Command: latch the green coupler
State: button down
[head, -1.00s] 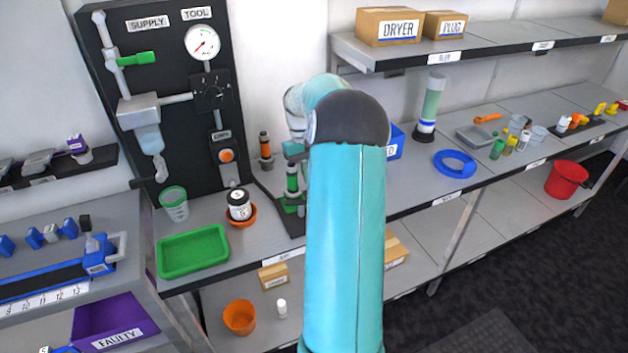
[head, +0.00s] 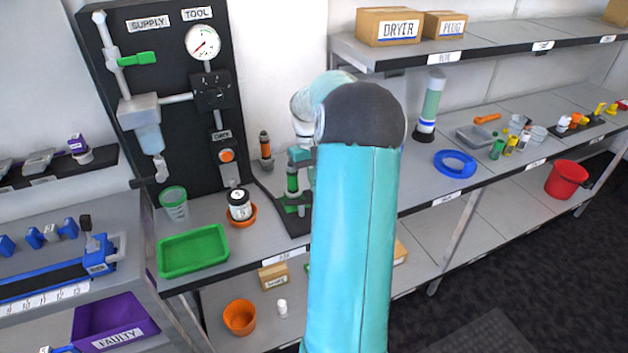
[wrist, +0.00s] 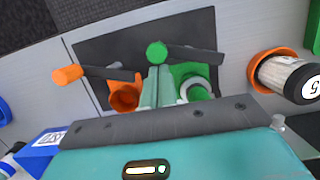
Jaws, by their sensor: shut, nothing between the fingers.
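The green coupler (head: 292,182) stands upright on its green base at the back of the bench, left of my arm in the head view. In the wrist view, the green coupler (wrist: 188,76) lies just right of my fingers, partly hidden by my gripper body. Its dark lever (wrist: 195,54) runs left to a round green knob (wrist: 156,52). My gripper (wrist: 157,72) is shut and empty, its fingertips close to the knob; I cannot tell whether they touch. In the head view my arm hides most of the gripper.
An orange coupler (wrist: 124,97) with an orange-tipped lever (wrist: 68,75) sits left of my fingers in the wrist view. A black-lidded jar (head: 238,205) in an orange dish and a green tray (head: 194,251) stand left. A blue box (wrist: 40,147) is close at lower left.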

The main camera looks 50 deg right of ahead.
jog(key=shift+s+a+m, duration=0.1)
jog(key=shift+s+m, duration=0.2)
jog(key=shift+m, duration=0.4)
jog(key=m, duration=0.2)
jog(key=s+a+m, duration=0.1)
jog(key=s+m+t+y, duration=0.1)
jog(key=m, duration=0.1)
jog(key=shift+a+m, duration=0.15)
jog(key=shift+m, duration=0.15)
jog(key=m, duration=0.2)
jog(key=a+m+t, duration=0.1)
jog(key=s+a+m, duration=0.1)
jog(key=m, duration=0.1)
jog(key=shift+a+m+t, duration=0.2)
jog(key=shift+m+t, duration=0.1)
jog(key=shift+a, duration=0.1)
dwell(0.4)
